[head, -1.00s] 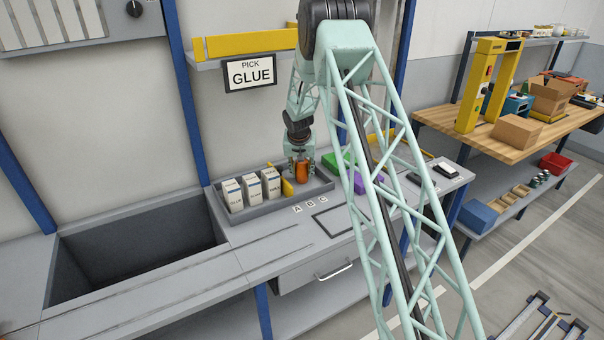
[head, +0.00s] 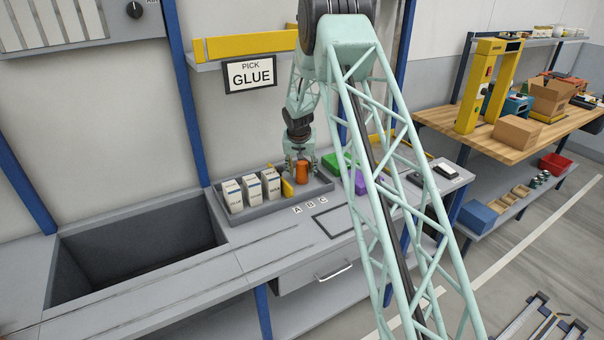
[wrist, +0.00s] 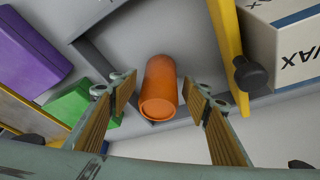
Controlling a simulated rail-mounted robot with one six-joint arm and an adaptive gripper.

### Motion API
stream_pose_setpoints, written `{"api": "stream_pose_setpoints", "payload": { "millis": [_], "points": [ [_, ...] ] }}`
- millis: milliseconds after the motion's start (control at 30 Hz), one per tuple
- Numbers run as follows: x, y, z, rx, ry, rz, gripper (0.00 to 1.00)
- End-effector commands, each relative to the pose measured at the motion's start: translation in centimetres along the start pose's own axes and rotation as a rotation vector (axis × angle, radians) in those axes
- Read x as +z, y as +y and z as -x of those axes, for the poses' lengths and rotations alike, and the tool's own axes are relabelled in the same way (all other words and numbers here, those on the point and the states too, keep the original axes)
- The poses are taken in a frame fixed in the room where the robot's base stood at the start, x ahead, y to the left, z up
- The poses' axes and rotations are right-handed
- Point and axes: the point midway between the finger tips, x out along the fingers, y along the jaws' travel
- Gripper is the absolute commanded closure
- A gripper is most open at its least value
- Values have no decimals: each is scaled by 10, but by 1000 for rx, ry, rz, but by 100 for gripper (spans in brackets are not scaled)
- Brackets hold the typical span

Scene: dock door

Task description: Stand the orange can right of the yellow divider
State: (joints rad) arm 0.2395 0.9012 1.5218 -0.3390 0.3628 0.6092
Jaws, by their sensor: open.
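The orange can (head: 301,173) stands upright in the grey tray (head: 262,212), just right of the yellow divider (head: 287,188) in the head view. In the wrist view the can (wrist: 160,88) sits between the fingers, with a gap on each side. The divider also shows in the wrist view (wrist: 228,50). My gripper (head: 301,170) is open around the can, its fingers apart from it in the wrist view (wrist: 158,110).
Several white boxes (head: 252,189) stand left of the divider. A green block (head: 341,162) and a purple block (head: 368,183) lie right of the tray. An open sink-like recess (head: 140,250) is at the left. Letter labels (head: 310,204) lie in front of the tray.

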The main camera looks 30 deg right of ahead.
Motion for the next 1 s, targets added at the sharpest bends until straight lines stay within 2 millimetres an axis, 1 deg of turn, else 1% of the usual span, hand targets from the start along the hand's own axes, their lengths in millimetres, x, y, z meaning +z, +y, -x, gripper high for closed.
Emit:
{"api": "stream_pose_setpoints", "payload": {
  "millis": [33, 700, 900, 1000],
  "points": [
    [-1, 0, 7, 0, 1, 0, 56],
    [-1, 0, 85, 0, 1, 1, 56],
    [0, 0, 99, 0, 1, 1, 56],
    [0, 0, 103, 0, 0, 1, 56]
  ]
}}
